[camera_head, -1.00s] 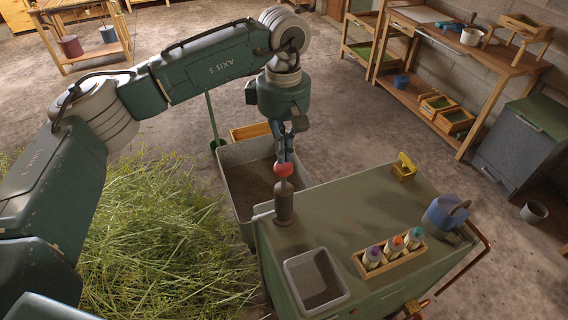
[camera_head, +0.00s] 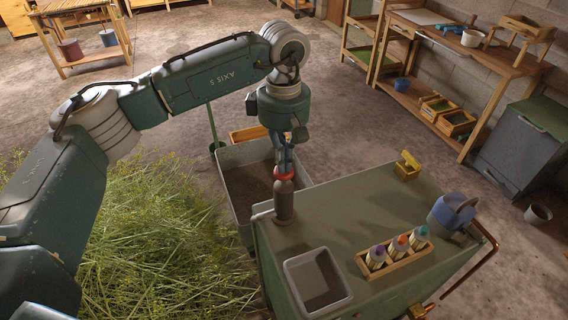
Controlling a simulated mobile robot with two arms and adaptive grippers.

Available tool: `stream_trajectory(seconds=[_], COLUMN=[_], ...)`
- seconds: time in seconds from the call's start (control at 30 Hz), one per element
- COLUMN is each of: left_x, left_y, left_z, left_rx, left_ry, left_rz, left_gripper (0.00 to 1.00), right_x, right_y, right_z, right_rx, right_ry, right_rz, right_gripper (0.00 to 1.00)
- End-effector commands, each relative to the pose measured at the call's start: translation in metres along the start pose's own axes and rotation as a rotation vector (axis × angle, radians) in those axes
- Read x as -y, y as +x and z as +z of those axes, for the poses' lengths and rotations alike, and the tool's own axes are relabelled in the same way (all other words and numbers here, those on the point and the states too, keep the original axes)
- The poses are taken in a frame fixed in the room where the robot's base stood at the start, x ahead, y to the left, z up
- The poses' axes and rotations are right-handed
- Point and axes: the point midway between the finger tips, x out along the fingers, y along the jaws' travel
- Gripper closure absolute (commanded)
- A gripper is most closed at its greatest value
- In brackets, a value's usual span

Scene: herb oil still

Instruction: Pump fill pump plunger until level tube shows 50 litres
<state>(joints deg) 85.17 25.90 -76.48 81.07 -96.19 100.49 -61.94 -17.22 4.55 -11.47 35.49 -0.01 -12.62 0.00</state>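The fill pump (camera_head: 284,205) is a dark brown upright cylinder at the back left corner of the green still cabinet's top (camera_head: 365,205). Its plunger has a red knob (camera_head: 284,174), now low, close to the top of the cylinder. My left gripper (camera_head: 284,164) points straight down from above, its narrow fingers closed at the knob and partly covering it. The far finger's contact is hidden. I cannot make out a level tube or its reading in this view. My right gripper is out of view.
On the cabinet top are a grey basin (camera_head: 316,281), a wooden rack (camera_head: 402,262) with three colour-capped bottles, a blue can (camera_head: 452,212) and a yellow-handled part (camera_head: 407,167). A grey bin (camera_head: 236,155) stands behind the cabinet, with cut herbs (camera_head: 160,235) on the left.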

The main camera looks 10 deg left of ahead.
Motion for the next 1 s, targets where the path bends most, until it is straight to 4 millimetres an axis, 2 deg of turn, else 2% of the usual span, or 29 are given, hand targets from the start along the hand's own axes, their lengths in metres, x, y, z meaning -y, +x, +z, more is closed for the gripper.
stream_trajectory(seconds=[0.03, 0.17, 0.37, 0.57, 0.87, 1.0], left_x=[0.001, 0.001, 0.001, 0.001, 0.001, 0.001], left_y=[0.011, 0.022, 0.019, 0.004, -0.030, -0.027], left_z=[0.000, 0.000, 0.000, 0.000, 0.000, 0.000], left_rx=[0.000, 0.000, 0.000, 0.000, 0.000, 0.000], left_ry=[0.001, 0.001, 0.001, 0.001, 0.001, 0.001], left_rz=[-0.003, -0.004, -0.005, -0.004, -0.003, -0.003], left_gripper=[1.00, 1.00, 1.00, 1.00, 1.00, 1.00], right_x=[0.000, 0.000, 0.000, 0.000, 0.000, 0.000], right_y=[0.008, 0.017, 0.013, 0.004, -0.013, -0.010], right_z=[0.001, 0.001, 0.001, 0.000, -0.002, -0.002], right_rx=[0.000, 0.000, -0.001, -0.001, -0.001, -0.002], right_ry=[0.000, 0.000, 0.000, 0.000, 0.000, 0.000], right_rz=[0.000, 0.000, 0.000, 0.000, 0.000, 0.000], right_gripper=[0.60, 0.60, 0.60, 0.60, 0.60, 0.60])
